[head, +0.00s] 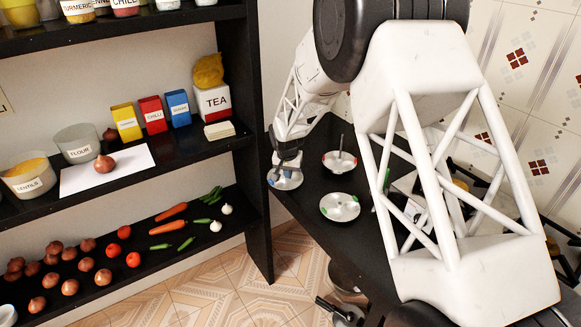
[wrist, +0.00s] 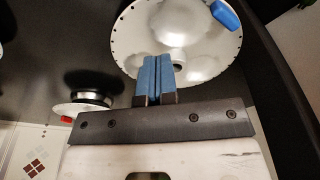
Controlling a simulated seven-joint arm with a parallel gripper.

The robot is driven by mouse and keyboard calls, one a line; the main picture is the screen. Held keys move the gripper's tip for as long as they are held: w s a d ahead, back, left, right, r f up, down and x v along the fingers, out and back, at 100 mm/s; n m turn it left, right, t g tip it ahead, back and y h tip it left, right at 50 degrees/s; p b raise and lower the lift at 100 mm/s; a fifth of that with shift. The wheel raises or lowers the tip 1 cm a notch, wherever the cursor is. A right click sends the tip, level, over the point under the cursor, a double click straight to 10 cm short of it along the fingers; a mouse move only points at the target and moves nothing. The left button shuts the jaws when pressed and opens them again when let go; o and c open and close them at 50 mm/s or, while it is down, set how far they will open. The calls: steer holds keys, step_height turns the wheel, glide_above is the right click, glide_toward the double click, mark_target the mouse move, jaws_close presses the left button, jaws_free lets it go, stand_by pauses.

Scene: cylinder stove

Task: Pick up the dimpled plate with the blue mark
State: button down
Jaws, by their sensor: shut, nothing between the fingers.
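The dimpled plate with the blue mark (head: 290,183) lies at the left end of the black counter in the head view, partly hidden by my gripper (head: 286,166). In the wrist view the dimpled plate (wrist: 208,40) is a pale metal disc with round dimples and small holes along its rim. Its blue mark (wrist: 225,15) is at the upper right rim. My gripper's blue fingers (wrist: 158,62) are shut together and hold nothing. Their tips overlap the plate's near part in the picture; I cannot tell whether they touch it.
A red-marked plate with an upright rod (head: 340,164) and a green-marked plate (head: 340,208) lie to the right on the black counter (head: 315,180). The red-marked one shows at lower left in the wrist view (wrist: 65,108). A black shelf (head: 190,150) with food stands at left.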

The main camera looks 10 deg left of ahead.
steer(key=shift+s+d+f, duration=0.1)
steer(key=shift+s+f, duration=0.25)
steer(key=shift+s, duration=0.3)
steer(key=shift+s+d+f, duration=0.1)
steer(key=shift+s+f, duration=0.2)
steer(key=shift+s, duration=0.35)
steer(key=shift+r, duration=0.1)
steer(key=shift+w+a+r, duration=0.1)
steer(key=shift+w+r, duration=0.05)
steer(key=shift+r, duration=0.35)
steer(key=shift+w+a+r, duration=0.1)
steer(key=shift+r, duration=0.4)
steer(key=shift+r, duration=0.15)
steer(key=shift+r, duration=0.15)
steer(key=s, duration=1.2)
